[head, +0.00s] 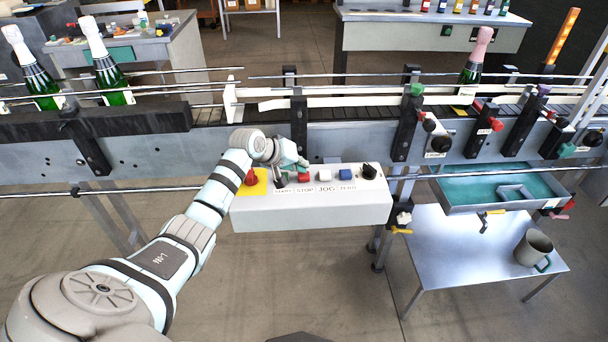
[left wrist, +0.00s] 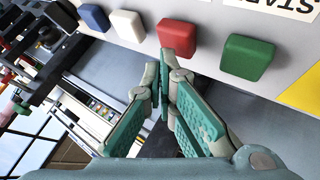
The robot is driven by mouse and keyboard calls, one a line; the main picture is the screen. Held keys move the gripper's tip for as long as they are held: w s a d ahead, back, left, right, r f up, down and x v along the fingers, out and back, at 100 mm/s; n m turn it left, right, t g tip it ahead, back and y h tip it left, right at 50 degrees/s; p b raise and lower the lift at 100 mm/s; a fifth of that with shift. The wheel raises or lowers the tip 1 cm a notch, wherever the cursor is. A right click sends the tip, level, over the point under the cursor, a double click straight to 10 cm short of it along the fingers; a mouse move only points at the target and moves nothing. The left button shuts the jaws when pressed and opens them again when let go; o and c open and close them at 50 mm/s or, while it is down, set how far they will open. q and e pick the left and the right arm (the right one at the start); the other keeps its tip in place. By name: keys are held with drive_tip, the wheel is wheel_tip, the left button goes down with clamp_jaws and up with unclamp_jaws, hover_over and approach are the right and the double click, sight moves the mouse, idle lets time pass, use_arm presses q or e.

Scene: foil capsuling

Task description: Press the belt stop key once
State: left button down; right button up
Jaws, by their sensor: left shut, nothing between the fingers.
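The control box (head: 310,210) stands in front of the conveyor, with a row of keys above labels reading START, STOP, JOG and one hard to read. The red stop key (head: 303,177) sits above the STOP label; it also shows in the left wrist view (left wrist: 176,37), between the green start key (left wrist: 247,57) and the white key (left wrist: 128,25). My left gripper (head: 285,178) is shut and empty over the box. In the wrist view its fingertips (left wrist: 165,72) appear close to the red key's edge; I cannot tell whether they touch. My right gripper is not in view.
A red mushroom button (head: 251,177) on a yellow plate is left of the keys. A blue key (head: 346,174) and black knob (head: 369,171) are to the right. The conveyor rail (head: 330,101) runs behind, carrying bottles. A mug (head: 533,248) stands on a low table.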

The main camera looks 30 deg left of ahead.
use_arm(q)
drive_tip(key=shift+f, duration=0.55)
idle(0.4)
drive_tip(key=shift+r+p, duration=1)
drive_tip(key=shift+p, duration=0.1)
drive_tip(key=shift+r, duration=0.1)
wheel_tip(320, 180, up, 5)
drive_tip(key=p, duration=0.5)
drive_tip(key=shift+p, duration=0.4)
